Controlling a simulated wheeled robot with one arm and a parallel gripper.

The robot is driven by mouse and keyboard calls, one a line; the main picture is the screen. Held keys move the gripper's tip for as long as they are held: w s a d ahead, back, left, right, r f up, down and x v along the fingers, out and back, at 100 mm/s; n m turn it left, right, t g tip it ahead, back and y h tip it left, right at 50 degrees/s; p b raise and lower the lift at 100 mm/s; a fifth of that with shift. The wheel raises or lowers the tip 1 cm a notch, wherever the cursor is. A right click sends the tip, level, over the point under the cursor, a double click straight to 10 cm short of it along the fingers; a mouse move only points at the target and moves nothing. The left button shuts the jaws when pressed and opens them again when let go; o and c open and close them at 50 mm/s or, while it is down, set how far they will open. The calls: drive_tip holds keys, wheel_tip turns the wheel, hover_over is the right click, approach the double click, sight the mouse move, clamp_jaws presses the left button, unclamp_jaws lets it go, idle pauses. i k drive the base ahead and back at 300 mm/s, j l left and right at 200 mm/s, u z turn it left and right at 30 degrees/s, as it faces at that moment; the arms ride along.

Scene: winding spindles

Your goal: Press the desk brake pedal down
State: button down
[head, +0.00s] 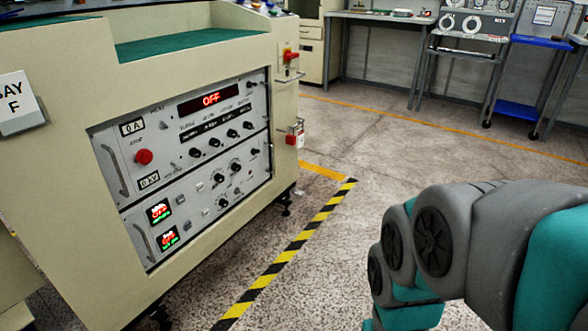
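No brake pedal shows in the head view. The cream desk (60,130) stands at the left, with a grey control panel (190,165) set in its side. The panel carries a red button (144,156), several black knobs and a red display (211,98) reading OFF. My arm comes in at the lower right, grey and teal, and bends down out of the picture. My gripper is outside the picture, so its state does not show.
A yellow and black striped line (290,252) runs along the floor beside the desk. The speckled floor between the desk and my arm is clear. A blue-shelved cart (517,111) and a workbench (375,17) stand at the back. A sign reading BAY F (17,103) is at the left.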

sight(298, 192)
drive_tip(key=i+j+z, duration=0.2)
drive_tip(key=i+z, duration=0.15)
drive_tip(key=i, duration=0.25)
drive_tip(key=i+j+z, duration=0.4)
drive_tip(key=i, duration=0.2)
drive_tip(key=i+j+z, duration=0.35)
drive_tip(key=i+j, duration=0.15)
